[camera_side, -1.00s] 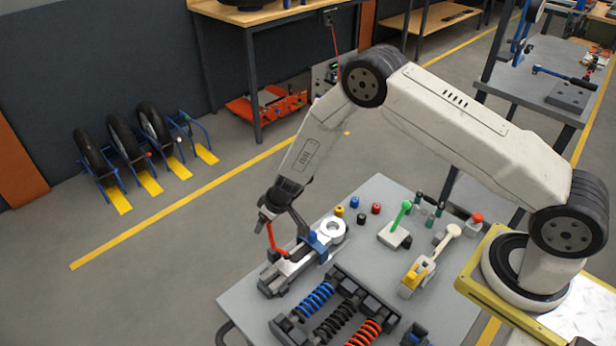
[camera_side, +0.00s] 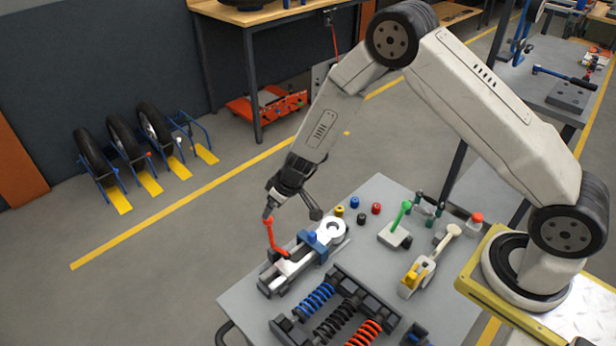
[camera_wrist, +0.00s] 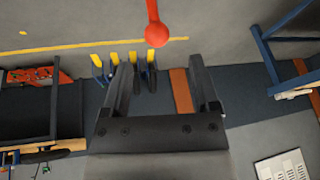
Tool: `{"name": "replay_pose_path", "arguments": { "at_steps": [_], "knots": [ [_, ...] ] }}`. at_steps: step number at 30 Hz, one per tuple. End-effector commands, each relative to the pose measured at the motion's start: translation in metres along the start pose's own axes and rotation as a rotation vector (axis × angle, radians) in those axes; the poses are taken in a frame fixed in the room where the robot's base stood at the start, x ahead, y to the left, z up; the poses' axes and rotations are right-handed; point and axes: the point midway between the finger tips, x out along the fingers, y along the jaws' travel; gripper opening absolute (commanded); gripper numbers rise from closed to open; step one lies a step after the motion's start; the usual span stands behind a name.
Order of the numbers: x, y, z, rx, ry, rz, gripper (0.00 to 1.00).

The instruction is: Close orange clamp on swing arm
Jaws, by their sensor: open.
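The orange clamp's handle (camera_side: 270,237) has a red-orange lever with a round knob and stands raised, tilted up and left, over the swing arm. The pale metal swing arm (camera_side: 304,258) lies in a dark fixture at the table's left, with a blue block across it. My gripper (camera_side: 291,212) is open and empty above the fixture, its left finger close to the knob; I cannot tell whether they touch. In the wrist view the knob (camera_wrist: 157,33) shows beyond and between my open fingers (camera_wrist: 162,62).
A rack of blue, black and red-orange springs (camera_side: 337,318) sits in front of the fixture. Small coloured caps (camera_side: 376,208), a green-handled clamp (camera_side: 398,224) and a yellow-and-white clamp (camera_side: 430,262) stand to the right. The space left of the table is free floor.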

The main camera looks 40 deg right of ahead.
Motion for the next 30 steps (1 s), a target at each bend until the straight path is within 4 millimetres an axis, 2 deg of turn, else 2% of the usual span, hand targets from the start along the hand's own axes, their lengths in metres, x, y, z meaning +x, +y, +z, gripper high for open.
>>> {"name": "replay_pose_path", "arguments": {
  "at_steps": [6,8,12,13,14,22,30],
  "knots": [
    [0.0,0.0,0.0,0.0,0.0,0.0,0.78],
    [0.0,0.0,0.0,0.0,0.0,0.0,0.59],
    [0.001,-0.002,-0.003,0.0,0.001,-0.009,0.14],
    [0.001,-0.002,-0.005,-0.001,0.001,-0.013,0.05],
    [0.001,-0.003,-0.006,-0.001,0.001,-0.019,0.0],
    [0.006,-0.018,-0.034,-0.009,-0.022,-0.093,0.0],
    [0.007,-0.026,-0.06,-0.01,-0.123,-0.118,0.0]
  ]
}}
